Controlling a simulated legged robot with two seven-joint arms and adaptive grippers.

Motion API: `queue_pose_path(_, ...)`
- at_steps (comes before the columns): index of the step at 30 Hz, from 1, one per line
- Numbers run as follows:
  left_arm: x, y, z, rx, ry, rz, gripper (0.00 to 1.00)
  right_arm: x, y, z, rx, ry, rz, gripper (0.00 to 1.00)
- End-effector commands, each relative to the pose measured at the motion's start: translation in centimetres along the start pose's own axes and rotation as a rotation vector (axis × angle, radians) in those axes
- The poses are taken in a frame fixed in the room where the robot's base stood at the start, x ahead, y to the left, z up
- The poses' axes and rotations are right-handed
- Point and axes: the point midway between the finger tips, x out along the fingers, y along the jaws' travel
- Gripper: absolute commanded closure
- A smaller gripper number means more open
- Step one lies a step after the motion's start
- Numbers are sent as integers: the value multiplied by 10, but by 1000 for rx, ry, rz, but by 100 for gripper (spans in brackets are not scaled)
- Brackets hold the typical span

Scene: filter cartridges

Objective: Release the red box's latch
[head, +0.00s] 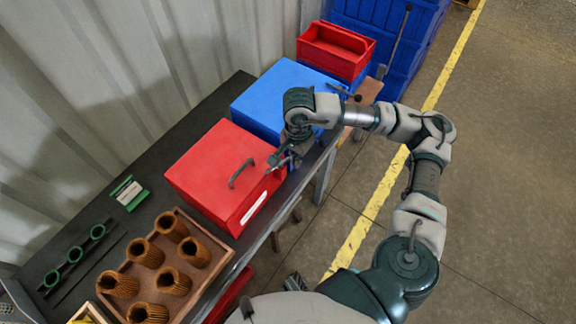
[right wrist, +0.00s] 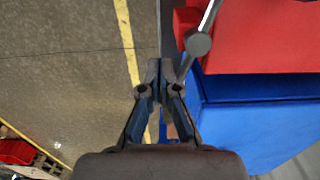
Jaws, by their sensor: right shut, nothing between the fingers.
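The red box (head: 215,165) sits on the dark bench with its lid down and a dark handle on top. My right gripper (head: 279,161) is at the box's right edge, towards the blue box, and is shut and empty. In the right wrist view its fingertips (right wrist: 166,66) are together, just left of a grey latch lever with a round knob (right wrist: 198,42). The lever stands by the red box (right wrist: 260,35). I cannot tell whether fingers and knob touch. In the head view the gripper hides most of the latch. My left gripper is not in view.
A blue box (head: 275,92) with its own black-knobbed lever stands just behind. A wooden tray (head: 215,262) of brown cartridges and a green-and-white item (head: 129,193) are on the bench. An open red bin (head: 335,48) is farther back. Floor right of the bench is clear.

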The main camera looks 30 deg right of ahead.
Motion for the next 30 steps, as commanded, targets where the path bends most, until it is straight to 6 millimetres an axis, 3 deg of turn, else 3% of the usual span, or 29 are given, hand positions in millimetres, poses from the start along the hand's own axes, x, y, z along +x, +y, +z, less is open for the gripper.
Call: queue_pose_path(30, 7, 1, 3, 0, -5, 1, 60, 0, -14, -10, 0, 0, 0, 100)
